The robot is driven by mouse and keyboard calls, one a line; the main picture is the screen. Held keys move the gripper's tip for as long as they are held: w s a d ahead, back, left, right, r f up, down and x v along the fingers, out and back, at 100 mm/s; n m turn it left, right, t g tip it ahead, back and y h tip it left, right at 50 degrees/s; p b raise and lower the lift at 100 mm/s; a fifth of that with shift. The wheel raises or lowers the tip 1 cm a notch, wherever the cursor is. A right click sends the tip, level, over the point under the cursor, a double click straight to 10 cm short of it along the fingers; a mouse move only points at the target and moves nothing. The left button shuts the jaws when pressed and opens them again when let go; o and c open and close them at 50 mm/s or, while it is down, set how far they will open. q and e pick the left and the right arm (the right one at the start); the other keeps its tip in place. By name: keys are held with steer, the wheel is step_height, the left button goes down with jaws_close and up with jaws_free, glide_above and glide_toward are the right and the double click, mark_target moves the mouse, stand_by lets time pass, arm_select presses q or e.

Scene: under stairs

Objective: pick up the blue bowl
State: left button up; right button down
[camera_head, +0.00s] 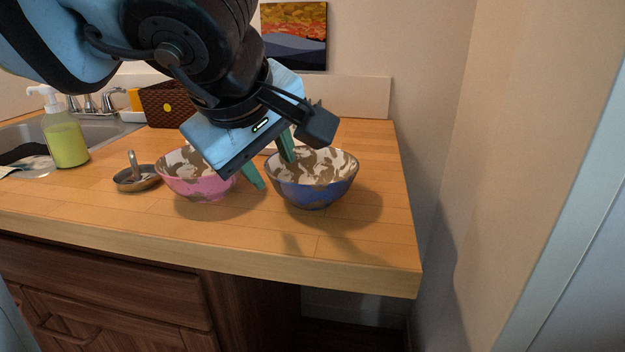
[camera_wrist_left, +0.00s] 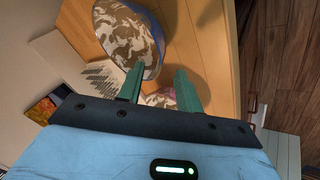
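The blue bowl (camera_head: 312,194) stands upright on the wooden counter, with a brown and white mottled inside. In the left wrist view the blue bowl (camera_wrist_left: 128,38) is at the top, left of centre. My left gripper (camera_head: 275,173) is open and empty at the blue bowl's left side. I cannot tell whether a finger touches the rim. In the left wrist view the open fingers (camera_wrist_left: 159,68) point toward the bowls. My right gripper is not in view.
A pink bowl (camera_head: 197,187) stands close on the left, partly behind the gripper. A small metal ladle (camera_head: 136,179), a soap bottle (camera_head: 66,140) and a sink (camera_head: 100,128) are farther left. The counter (camera_head: 380,225) is clear right of the blue bowl, up to its edge.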

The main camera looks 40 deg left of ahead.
mark_target(276, 179)
arm_select(q)
steer(key=shift+b+x, duration=0.65)
steer(key=shift+x, duration=2.85)
steer(key=shift+s+a, duration=0.15)
steer(key=shift+a, duration=0.05)
steer(key=shift+c, duration=0.3)
jaws_close()
